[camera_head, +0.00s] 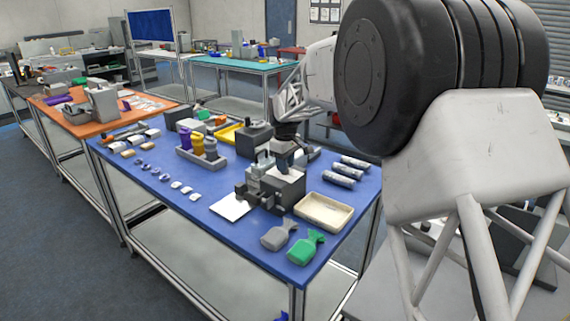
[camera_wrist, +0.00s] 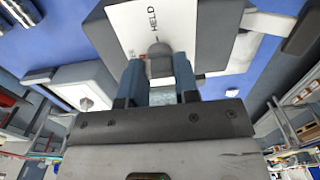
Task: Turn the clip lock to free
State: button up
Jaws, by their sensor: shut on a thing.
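The clip lock knob (camera_wrist: 160,48) is a small grey rounded knob on a white panel (camera_wrist: 125,22) in the wrist view. The word HELD is printed on the panel beyond it, with a small red mark to its left; other lettering is hidden. My gripper (camera_wrist: 159,66) has its two blue fingers on either side of the knob and is shut on it.
A cream tray (camera_head: 324,212) stands right of the fixture, with dark cylinders (camera_head: 343,175) behind it. A white sheet (camera_head: 231,206) lies left of it. Grey (camera_head: 279,236) and green (camera_head: 306,247) bags lie in front. A dark box (camera_head: 254,136) stands close behind.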

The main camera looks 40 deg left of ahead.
jog(key=o, duration=0.9)
jog(key=shift+r, duration=3.9)
